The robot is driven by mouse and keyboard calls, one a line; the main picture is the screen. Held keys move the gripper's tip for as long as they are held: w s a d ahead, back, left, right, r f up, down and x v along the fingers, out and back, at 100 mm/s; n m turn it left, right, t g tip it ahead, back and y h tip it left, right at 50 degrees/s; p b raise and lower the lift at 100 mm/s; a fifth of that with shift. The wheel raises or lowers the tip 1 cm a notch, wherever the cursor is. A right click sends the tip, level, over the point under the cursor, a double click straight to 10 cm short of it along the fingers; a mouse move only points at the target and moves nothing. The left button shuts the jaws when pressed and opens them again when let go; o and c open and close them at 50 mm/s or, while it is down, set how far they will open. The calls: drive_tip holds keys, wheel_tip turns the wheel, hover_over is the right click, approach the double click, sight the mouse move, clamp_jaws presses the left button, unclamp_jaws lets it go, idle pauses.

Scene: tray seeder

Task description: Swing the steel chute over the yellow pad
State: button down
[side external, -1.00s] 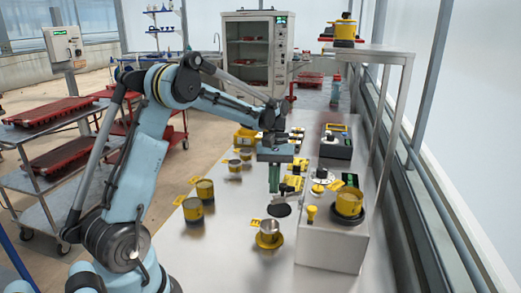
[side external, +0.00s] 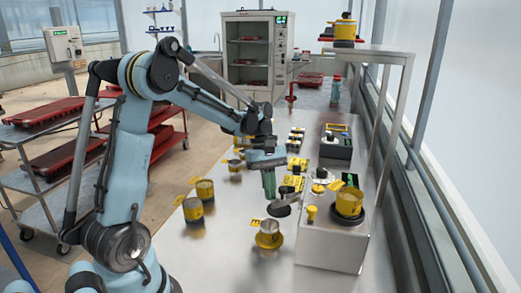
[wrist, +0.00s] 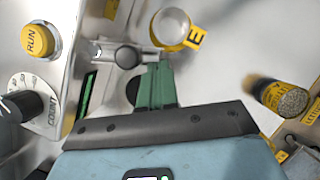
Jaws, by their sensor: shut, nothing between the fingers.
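In the side view the chute (side external: 286,190) is small, beside my fingers. The yellow pad (side external: 268,242) lies nearer the camera, under a metal cup with a yellow tag. The cup (wrist: 171,27) is at the top of the wrist view, beside the tag E. My gripper (wrist: 158,66) has green fingers, shut and empty, close beside the chute; I cannot tell whether they touch.
The seeder box (side external: 330,250) stands at right with a yellow RUN button (wrist: 37,40) and a COUNT dial (wrist: 22,103). Yellow-and-grey pots (side external: 205,190) stand at left on the steel bench. Bare bench (side external: 225,235) lies between the pots and the yellow pad.

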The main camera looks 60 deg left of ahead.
drive_tip(key=shift+s+d+n+t, duration=0.4)
drive_tip(key=shift+s+d+n, duration=0.25)
drive_tip(key=shift+d+n, duration=0.35)
drive_tip(key=shift+s+d, duration=0.1)
idle(0.3)
drive_tip(key=w+a+r+n, duration=0.1)
drive_tip(key=a+r, duration=0.7)
drive_tip(key=r, duration=0.5)
drive_tip(key=shift+w+d+f, duration=0.15)
drive_tip(key=shift+d+f, duration=1.1)
drive_tip(key=shift+f, duration=0.2)
drive_tip(key=shift+w+d+f, duration=0.2)
drive_tip(key=shift+d+f, duration=1.05)
drive_tip(key=shift+f, duration=0.25)
drive_tip(key=shift+w+d+f, duration=0.15)
drive_tip(key=shift+d+f, duration=1.1)
drive_tip(key=shift+f, duration=0.2)
